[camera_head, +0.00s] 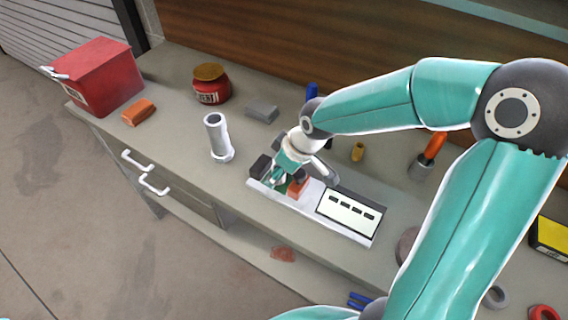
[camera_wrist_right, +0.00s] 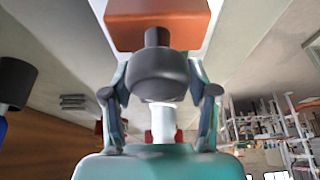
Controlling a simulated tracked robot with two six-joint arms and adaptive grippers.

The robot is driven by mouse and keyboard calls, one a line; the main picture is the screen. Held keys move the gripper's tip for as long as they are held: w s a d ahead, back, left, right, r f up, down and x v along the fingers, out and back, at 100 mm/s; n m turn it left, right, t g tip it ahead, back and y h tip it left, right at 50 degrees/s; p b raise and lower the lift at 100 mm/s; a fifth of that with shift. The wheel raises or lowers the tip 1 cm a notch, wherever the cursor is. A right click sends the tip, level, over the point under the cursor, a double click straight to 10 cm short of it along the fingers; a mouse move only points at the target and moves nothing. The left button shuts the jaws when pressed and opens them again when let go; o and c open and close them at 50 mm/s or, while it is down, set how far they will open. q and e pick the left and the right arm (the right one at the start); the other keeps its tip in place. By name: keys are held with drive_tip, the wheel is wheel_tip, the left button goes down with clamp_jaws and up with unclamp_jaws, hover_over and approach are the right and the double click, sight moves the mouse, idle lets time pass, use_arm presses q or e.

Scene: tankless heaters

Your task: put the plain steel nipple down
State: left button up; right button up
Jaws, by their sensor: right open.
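My right gripper (camera_head: 290,179) is low over a pale tray (camera_head: 262,187) on the bench, at an orange block (camera_head: 299,188). In the right wrist view the gripper (camera_wrist_right: 159,82) is open, with a finger on each side of a dark grey round fitting (camera_wrist_right: 158,78). Its narrower stem reaches the orange block (camera_wrist_right: 158,25). I cannot tell whether this fitting is the plain steel nipple, or whether the fingers touch it. A silver tube (camera_head: 217,138) with a wider foot stands upright left of the tray, apart from the gripper. My left gripper is not in view.
A red box (camera_head: 98,78), an orange bar (camera_head: 138,112), a red jar (camera_head: 211,86) and a grey block (camera_head: 262,111) stand left and behind. A labelled panel (camera_head: 350,212) fills the tray's right end. The bench's front left is clear.

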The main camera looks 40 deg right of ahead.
drive_tip(key=v, duration=1.2)
drive_tip(key=shift+s, duration=0.1)
